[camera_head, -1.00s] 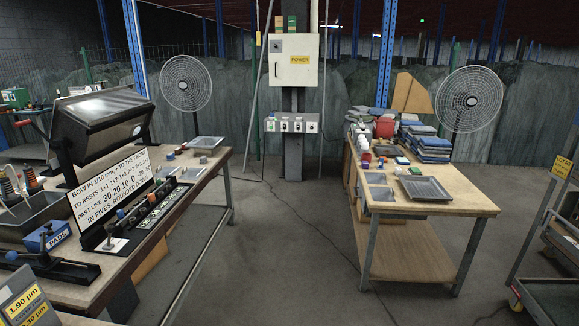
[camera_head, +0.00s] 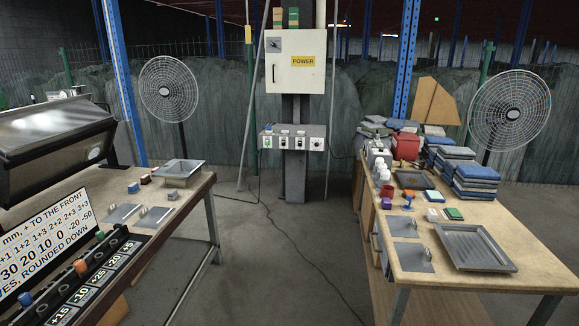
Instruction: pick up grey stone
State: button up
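A small grey block (camera_head: 172,195), which may be the grey stone, sits near the right edge of the left table (camera_head: 190,212), in front of a grey tray (camera_head: 181,170). A small blue block (camera_head: 133,187) and a dark brown block (camera_head: 145,179) lie to its left. It is too small to tell its exact shape. My gripper is not in view.
A right table (camera_head: 500,278) holds a large grey tray (camera_head: 473,247), plates with handles, small coloured blocks and stacks of blue-grey slabs (camera_head: 476,180). Two fans and a power cabinet (camera_head: 295,60) stand behind. The floor between the tables (camera_head: 275,265) is clear except for a cable.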

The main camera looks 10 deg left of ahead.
aim_at(172, 194)
jog(key=i+u, duration=0.25)
jog(key=i, duration=0.2)
jog(key=i+l+u, duration=0.1)
jog(key=i+u, duration=0.15)
jog(key=i, duration=0.15)
jog(key=i+l+u, duration=0.25)
jog(key=i, duration=0.2)
jog(key=i+l+u, duration=0.2)
jog(key=i, duration=0.2)
jog(key=i+l+u, duration=0.35)
jog(key=i+u, duration=0.2)
